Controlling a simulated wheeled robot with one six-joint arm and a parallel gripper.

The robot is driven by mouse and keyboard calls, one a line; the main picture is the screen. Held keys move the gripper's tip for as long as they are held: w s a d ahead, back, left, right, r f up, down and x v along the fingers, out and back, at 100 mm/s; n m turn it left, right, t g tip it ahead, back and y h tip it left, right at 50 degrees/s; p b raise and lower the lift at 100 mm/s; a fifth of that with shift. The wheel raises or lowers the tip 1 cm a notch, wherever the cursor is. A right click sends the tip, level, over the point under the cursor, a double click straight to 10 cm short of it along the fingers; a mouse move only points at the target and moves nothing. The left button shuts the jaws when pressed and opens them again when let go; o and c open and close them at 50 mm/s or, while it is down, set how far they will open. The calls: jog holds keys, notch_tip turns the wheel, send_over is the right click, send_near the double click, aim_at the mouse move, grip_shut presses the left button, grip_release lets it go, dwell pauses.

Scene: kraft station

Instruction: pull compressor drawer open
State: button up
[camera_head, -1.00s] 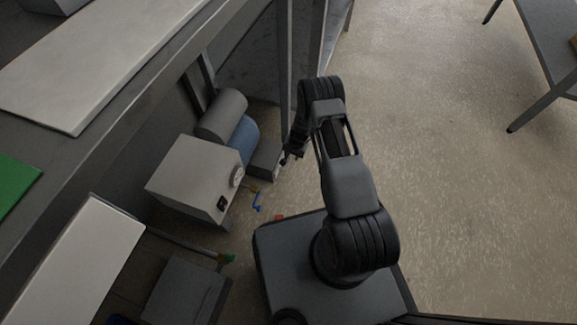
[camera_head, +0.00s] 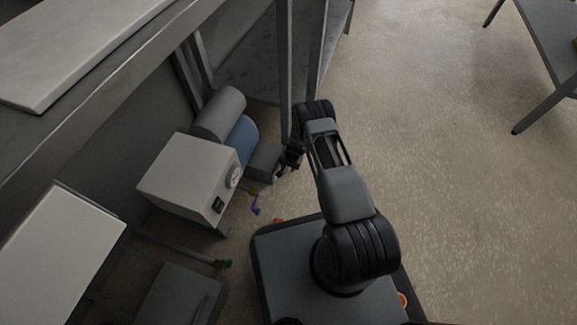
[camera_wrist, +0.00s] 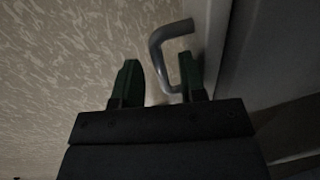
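A grey bent-bar handle (camera_wrist: 172,31) stands out from a flat grey panel (camera_wrist: 232,50) in the wrist view, which looks like a drawer front. My gripper (camera_wrist: 160,60) is open, with dark green fingers. Part of the handle lies between the fingers, close to the right finger; I cannot tell whether they touch. In the head view my gripper (camera_head: 284,170) is beside a dark grey box (camera_head: 264,161) right of the compressor. The compressor is a pale box (camera_head: 185,170) with a gauge, a black switch and grey and blue cylinders behind. The handle cannot be made out there.
A bench post (camera_head: 284,70) rises just behind my gripper. A long bench (camera_head: 60,60) runs along the left.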

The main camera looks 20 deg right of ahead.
grip_shut()
dwell(0.3)
